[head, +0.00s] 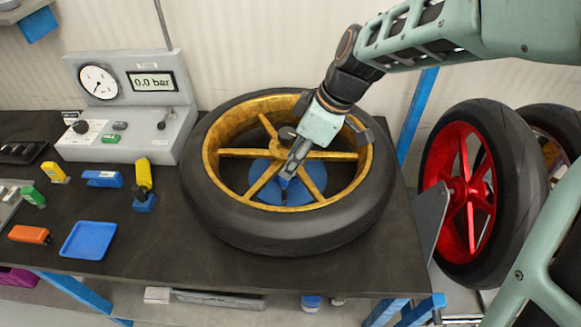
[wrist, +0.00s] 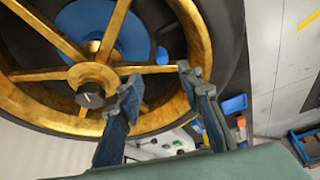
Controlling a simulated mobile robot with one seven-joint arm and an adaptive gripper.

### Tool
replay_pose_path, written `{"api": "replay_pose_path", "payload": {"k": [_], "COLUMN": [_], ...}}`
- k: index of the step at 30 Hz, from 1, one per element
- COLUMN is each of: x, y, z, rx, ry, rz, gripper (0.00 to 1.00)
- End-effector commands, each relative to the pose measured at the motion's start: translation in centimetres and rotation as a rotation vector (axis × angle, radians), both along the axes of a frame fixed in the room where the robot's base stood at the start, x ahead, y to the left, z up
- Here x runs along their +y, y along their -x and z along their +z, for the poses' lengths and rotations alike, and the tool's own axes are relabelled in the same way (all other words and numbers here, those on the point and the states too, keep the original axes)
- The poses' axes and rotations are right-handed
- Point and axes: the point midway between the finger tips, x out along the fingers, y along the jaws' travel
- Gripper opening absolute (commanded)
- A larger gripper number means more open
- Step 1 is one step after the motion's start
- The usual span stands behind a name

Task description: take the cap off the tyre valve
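A wheel with a gold spoked rim and black tyre (head: 330,222) lies flat on the dark bench, over a blue round support (head: 262,170). A small blue piece (head: 284,183), which looks like the valve cap, is inside the near part of the rim. It also shows in the wrist view (wrist: 162,55), just beyond the fingertips, near the gold rim. The valve stem itself cannot be made out. My gripper (head: 288,173) points down inside the wheel, close above the small blue piece. In the wrist view my gripper (wrist: 160,78) has its fingers apart, with nothing between them.
Spokes and rim closely surround my gripper. A gauge console (head: 130,105) reading 0.0 bar stands at the back left. A blue tray (head: 88,240), an orange item (head: 30,234) and a yellow bottle (head: 144,174) are left. A red-rimmed wheel (head: 470,190) stands right.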

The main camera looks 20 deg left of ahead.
Motion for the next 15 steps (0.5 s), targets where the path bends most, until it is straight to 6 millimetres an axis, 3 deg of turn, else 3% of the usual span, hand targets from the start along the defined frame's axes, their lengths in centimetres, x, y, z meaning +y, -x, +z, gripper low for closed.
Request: {"api": "replay_pose_path", "payload": {"k": [9,15], "x": [1.0,1.4], "y": [0.7,0.6], "z": [-4.1,-5.1], "rx": [0.003,-0.001], "ry": [0.001,0.001], "rz": [0.001,0.0], "gripper": [0.34,0.34]}}
